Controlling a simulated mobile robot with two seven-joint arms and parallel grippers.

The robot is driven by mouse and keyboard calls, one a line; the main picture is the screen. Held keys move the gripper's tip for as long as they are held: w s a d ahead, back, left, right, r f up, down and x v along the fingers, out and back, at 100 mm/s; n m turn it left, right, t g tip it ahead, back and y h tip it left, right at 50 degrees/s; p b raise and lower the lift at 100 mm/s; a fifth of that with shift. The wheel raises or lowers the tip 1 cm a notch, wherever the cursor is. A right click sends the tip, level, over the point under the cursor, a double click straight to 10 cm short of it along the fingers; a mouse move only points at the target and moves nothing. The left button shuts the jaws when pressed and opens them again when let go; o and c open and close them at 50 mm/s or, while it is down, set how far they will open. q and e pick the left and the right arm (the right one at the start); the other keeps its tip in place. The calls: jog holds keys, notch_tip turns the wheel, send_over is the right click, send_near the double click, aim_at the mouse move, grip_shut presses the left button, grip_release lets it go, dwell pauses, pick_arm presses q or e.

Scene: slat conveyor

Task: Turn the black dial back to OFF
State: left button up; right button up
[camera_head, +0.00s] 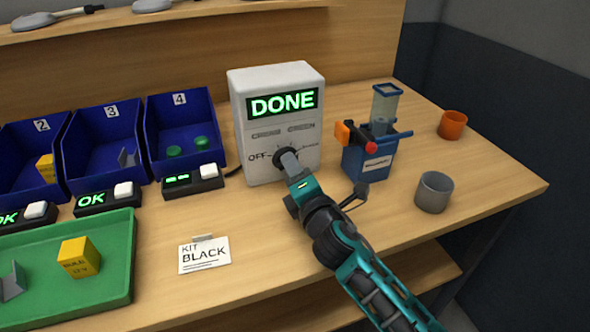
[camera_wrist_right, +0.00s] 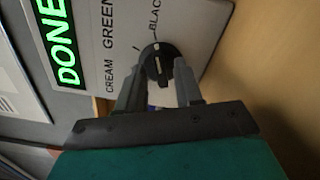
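The black dial (camera_head: 281,156) is on the front of the white box (camera_head: 252,160), whose green display reads DONE. OFF is printed left of the dial in the head view. In the right wrist view the dial (camera_wrist_right: 158,64) shows closely, with CREAM, GREEN and BLACK labels around it; its pale mark lies roughly in line with BLACK. My right gripper (camera_wrist_right: 160,72) is at the dial, its fingers apart on either side; I cannot tell whether they touch it. The right gripper (camera_head: 291,162) partly hides the dial in the head view. My left gripper is not in view.
A blue device (camera_head: 368,160) with an orange-and-black part stands close right of the box. A grey cup (camera_head: 434,191) and orange cup (camera_head: 453,124) stand further right. Blue bins (camera_head: 186,135), a green tray (camera_head: 120,290) and a KIT BLACK card (camera_head: 205,255) are left.

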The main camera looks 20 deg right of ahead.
grip_shut()
